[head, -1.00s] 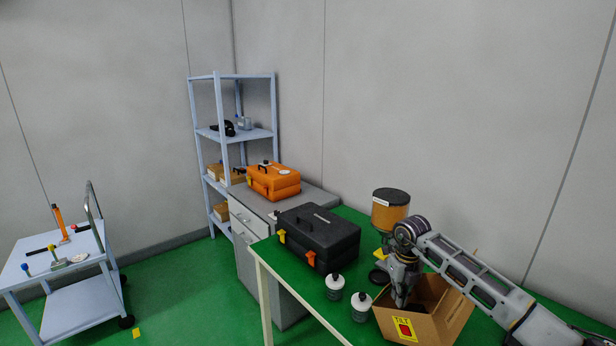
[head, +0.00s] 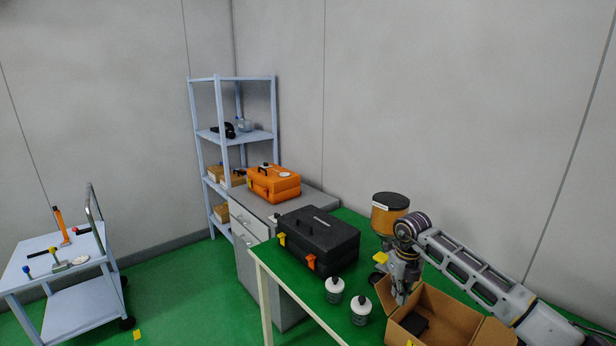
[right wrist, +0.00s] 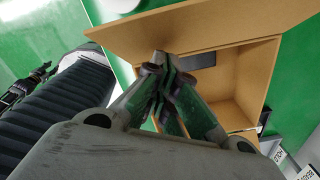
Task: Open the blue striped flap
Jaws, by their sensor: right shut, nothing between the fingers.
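A brown cardboard box (head: 457,311) stands on the green table at the lower right of the head view. Its interior shows, with a dark item inside (head: 414,326). A flap (head: 498,334) sticks out at its right. In the right wrist view a broad brown flap (right wrist: 205,22) spans the top, beside the open box (right wrist: 257,72). No blue stripes can be made out on any flap. My right gripper (head: 401,299) is shut and empty, pointing down at the box's left side. Its closed fingertips (right wrist: 161,62) appear close to the broad flap; contact cannot be told.
A black case (head: 320,238), two white bottles (head: 361,309) and an orange tub with a dark lid (head: 388,216) crowd the table near the box. An orange case (head: 273,184) sits on the grey cabinet. A cart (head: 65,268) stands at far left.

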